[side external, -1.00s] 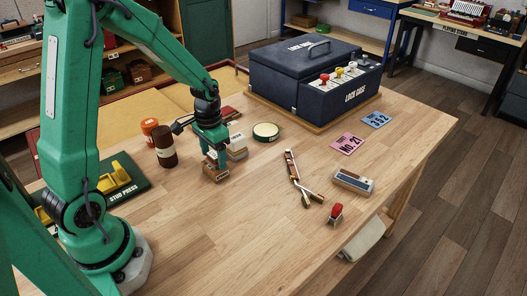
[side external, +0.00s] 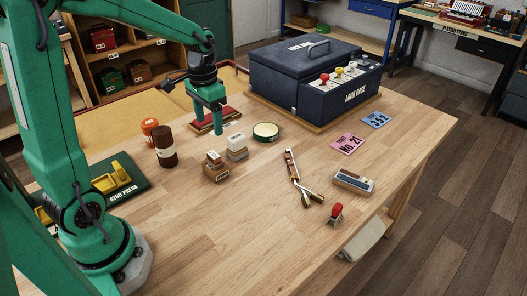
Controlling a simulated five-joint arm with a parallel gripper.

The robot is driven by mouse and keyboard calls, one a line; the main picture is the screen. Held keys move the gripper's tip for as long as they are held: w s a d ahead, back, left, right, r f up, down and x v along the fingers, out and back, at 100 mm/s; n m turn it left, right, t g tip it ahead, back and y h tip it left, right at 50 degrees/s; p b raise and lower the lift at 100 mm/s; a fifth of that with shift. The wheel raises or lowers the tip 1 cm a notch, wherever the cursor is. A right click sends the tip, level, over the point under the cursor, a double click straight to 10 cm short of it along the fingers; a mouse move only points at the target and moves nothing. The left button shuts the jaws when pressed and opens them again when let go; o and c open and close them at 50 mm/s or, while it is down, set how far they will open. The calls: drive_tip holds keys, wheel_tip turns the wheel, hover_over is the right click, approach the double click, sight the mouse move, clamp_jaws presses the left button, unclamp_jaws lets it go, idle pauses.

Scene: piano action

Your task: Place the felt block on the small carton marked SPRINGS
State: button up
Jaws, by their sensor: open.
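A small brown carton (side external: 216,174) with a pale label stands on the bench left of centre; its lettering is too small to read. A small brown block with a pale patch, which looks like the felt block (side external: 213,158), rests on top of it. Just behind and to the right is a grey-brown carton (side external: 237,154) with a white-topped piece (side external: 235,140) on it. My gripper (side external: 218,132) is open and empty, fingers pointing down, above and behind the two cartons, apart from both.
A brown jar (side external: 165,145) and an orange-lidded pot (side external: 149,129) stand left of the cartons. A round green tin (side external: 266,132) is to the right, with the big dark lock case (side external: 315,80) behind.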

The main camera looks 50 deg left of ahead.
drive_tip(key=shift+r, duration=0.15)
idle(0.5)
drive_tip(key=s+d+r+t, duration=0.2)
drive_tip(key=s+d+r, duration=0.2)
drive_tip(key=s, duration=0.2)
drive_tip(key=s+d+r+t, duration=0.3)
drive_tip(key=s+d, duration=0.2)
drive_tip(key=s, duration=0.1)
drive_tip(key=shift+s+d+r+t, duration=0.25)
drive_tip(key=shift+s+r+t, duration=0.05)
drive_tip(key=shift+r, duration=0.1)
